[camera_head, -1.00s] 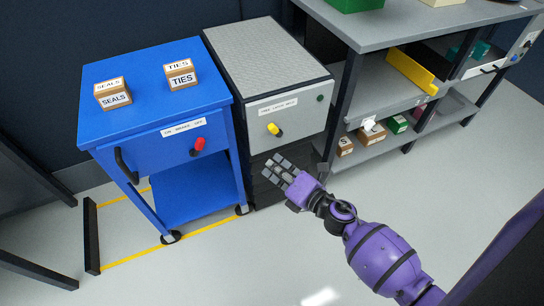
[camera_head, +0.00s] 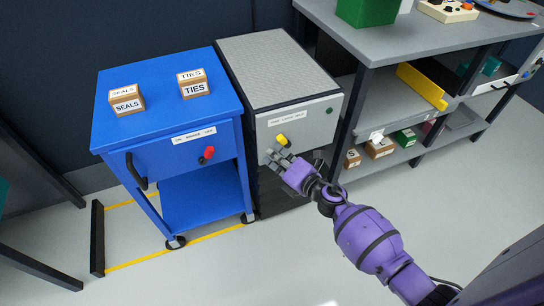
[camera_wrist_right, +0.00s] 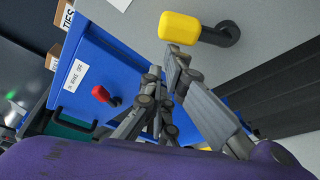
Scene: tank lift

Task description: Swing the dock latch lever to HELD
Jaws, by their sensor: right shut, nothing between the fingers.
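The dock latch lever has a yellow handle (camera_head: 282,140) on the light grey front of the grey cabinet (camera_head: 300,115). A label strip (camera_head: 288,117) is above it, its words too small to read surely. The yellow handle also shows large in the right wrist view (camera_wrist_right: 180,28), on a dark pivot. My purple right gripper (camera_head: 275,157) is shut and empty, just below the handle. In the right wrist view its fingertips (camera_wrist_right: 165,75) are close under the handle; I cannot tell whether they touch it. My left gripper is not in view.
A blue cart (camera_head: 165,120) with a red lever (camera_head: 208,152) stands left of the cabinet, carrying boxes marked SEALS (camera_head: 126,100) and TIES (camera_head: 193,84). A grey shelf bench (camera_head: 440,35) stands to the right. Floor in front is clear.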

